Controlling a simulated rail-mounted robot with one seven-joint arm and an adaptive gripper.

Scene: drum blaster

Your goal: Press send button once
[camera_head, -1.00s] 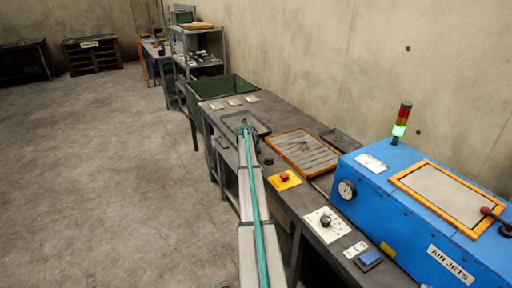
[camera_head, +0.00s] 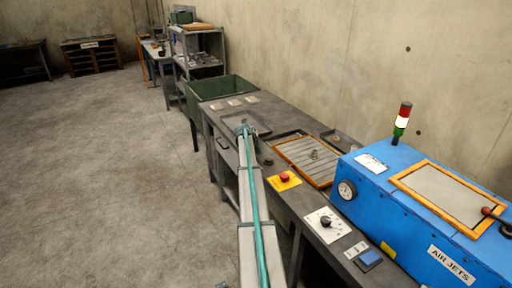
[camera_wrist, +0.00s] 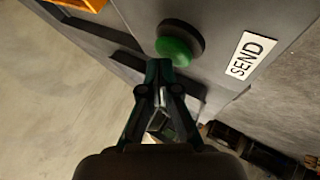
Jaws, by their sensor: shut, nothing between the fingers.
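The green round send button (camera_wrist: 174,49) sits in a dark collar on the grey panel in the wrist view. A white label reading SEND (camera_wrist: 247,54) is to its right. My gripper (camera_wrist: 159,66) is shut and empty, with its fingertips at the lower edge of the button in the picture. I cannot tell whether the tips touch it. In the head view my gripper (camera_head: 246,128) is at the far part of the long dark bench, and the send button cannot be made out there.
The bench carries an orange-framed slatted tray (camera_head: 306,160), a red button on a yellow plate (camera_head: 285,178), a dial plate (camera_head: 325,224) and a blue pad (camera_head: 370,258). A blue AIR JETS machine (camera_head: 400,215) with a light tower (camera_head: 402,119) stands right. Open floor lies left.

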